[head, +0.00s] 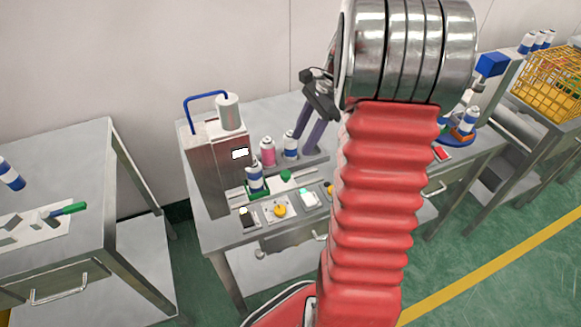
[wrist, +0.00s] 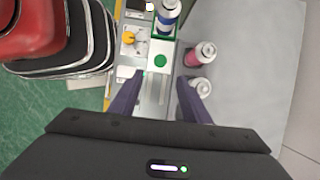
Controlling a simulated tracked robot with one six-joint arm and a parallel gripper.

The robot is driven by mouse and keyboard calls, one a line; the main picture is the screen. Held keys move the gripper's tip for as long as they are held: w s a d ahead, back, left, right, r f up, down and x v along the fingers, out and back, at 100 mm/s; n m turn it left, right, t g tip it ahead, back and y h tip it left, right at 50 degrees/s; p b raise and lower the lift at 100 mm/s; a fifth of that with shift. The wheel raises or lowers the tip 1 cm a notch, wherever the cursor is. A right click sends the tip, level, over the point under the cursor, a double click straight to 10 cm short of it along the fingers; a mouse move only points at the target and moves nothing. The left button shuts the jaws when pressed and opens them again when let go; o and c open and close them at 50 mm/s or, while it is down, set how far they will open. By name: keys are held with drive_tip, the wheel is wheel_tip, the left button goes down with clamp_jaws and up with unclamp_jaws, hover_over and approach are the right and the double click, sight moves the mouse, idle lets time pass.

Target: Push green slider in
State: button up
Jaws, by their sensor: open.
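The green slider shows as a round green knob (head: 286,176) on a pale plate in a track on the machine table, and in the wrist view as a green disc (wrist: 160,61). A blue and white can (head: 255,180) stands upright in a green holder (head: 258,194) at the track's left end; the can also shows at the top of the wrist view (wrist: 167,16). My gripper (head: 304,145) is open and empty, to the right of the knob in the head view. In the wrist view its fingers (wrist: 160,100) are spread, with the knob ahead of the gap between them.
The crimping machine (head: 214,165) rises at the left. A yellow knob (head: 280,210) and other controls line the front edge. A yellow basket (head: 548,85) is far right.

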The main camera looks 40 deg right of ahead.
sight(287, 173)
drive_tip(key=x, duration=1.1)
drive_tip(key=shift+a+f, duration=0.15)
drive_tip(key=shift+f, duration=0.2)
clamp_jaws()
